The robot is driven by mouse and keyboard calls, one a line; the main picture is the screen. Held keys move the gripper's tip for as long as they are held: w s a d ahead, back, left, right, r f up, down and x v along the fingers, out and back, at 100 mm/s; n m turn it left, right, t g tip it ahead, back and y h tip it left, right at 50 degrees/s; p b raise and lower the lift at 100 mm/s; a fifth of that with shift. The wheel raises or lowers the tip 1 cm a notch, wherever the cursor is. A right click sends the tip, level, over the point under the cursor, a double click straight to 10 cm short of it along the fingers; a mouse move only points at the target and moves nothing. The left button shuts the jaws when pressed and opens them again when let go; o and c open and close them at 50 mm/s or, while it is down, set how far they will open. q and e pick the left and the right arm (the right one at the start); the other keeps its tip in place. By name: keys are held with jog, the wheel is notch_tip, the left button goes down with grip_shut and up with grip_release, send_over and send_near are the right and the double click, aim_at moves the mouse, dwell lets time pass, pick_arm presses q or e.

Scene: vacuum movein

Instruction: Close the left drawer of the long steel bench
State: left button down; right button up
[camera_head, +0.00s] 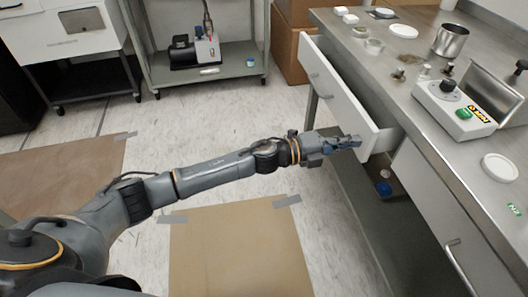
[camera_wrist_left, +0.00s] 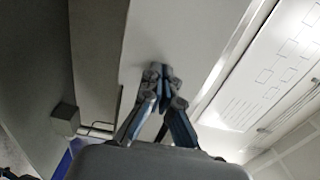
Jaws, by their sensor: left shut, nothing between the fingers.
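The long steel bench (camera_head: 425,100) runs along the right side of the head view. Its left drawer (camera_head: 335,95) is pulled out, with its white front standing clear of the bench and a handle on it. My left gripper (camera_head: 354,142) is shut and empty at the near end of that drawer front, low on the panel. In the left wrist view the closed fingertips (camera_wrist_left: 160,80) lie over a pale panel (camera_wrist_left: 185,35). I cannot tell whether they touch it. My right gripper is not in view.
A second drawer front (camera_head: 455,220) with a handle is flush, nearer me. A grey cart (camera_head: 215,65) and cardboard boxes (camera_head: 285,40) stand behind.

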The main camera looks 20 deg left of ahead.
pick_arm(q)
jog(key=x, duration=0.6)
jog(key=shift+w+d, duration=0.25)
jog(key=shift+d, duration=0.05)
jog(key=shift+w+d, duration=0.15)
jog(key=shift+d, duration=0.1)
jog(key=shift+r, duration=0.2)
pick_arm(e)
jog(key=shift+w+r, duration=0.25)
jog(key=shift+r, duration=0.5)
pick_arm(q)
jog(key=shift+r, duration=0.15)
jog(key=shift+a, duration=0.1)
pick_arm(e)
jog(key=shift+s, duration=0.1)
